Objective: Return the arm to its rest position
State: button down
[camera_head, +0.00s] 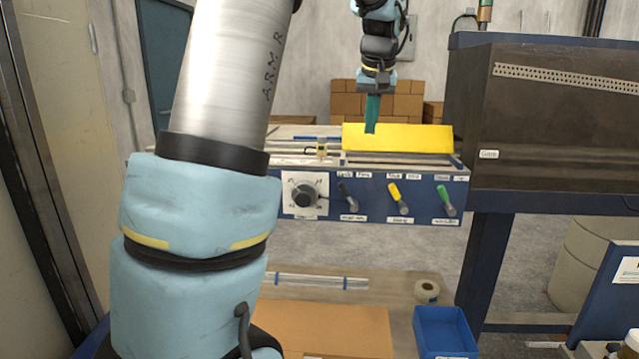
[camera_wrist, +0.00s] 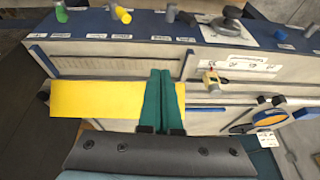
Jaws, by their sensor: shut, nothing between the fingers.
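My gripper (camera_head: 371,114) has green fingers, pressed together and empty. In the head view they point down in front of the yellow strip (camera_head: 412,138) on top of the blue laminating machine (camera_head: 330,207). In the wrist view the shut fingers (camera_wrist: 161,88) overlap the yellow strip (camera_wrist: 95,98), which lies on the machine's top. Whether the fingertips touch the strip or the machine I cannot tell. My arm's large links fill the left of the head view and hide part of the machine's left end.
The machine's front has a black dial (camera_head: 304,195) and black, yellow and green levers (camera_head: 446,200). A dark metal housing (camera_head: 560,120) stands close on the right. A blue bin (camera_head: 444,330), a tape roll (camera_head: 427,291) and a cardboard sheet (camera_head: 330,328) lie below.

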jog(key=s+a+f+g, duration=0.2)
jog(key=s+a+f, duration=1.6)
jog(key=s+f, duration=0.4)
jog(key=shift+s+a+g, duration=0.25)
jog(key=shift+s+g, duration=0.15)
jog(key=c, duration=1.5)
grip_release()
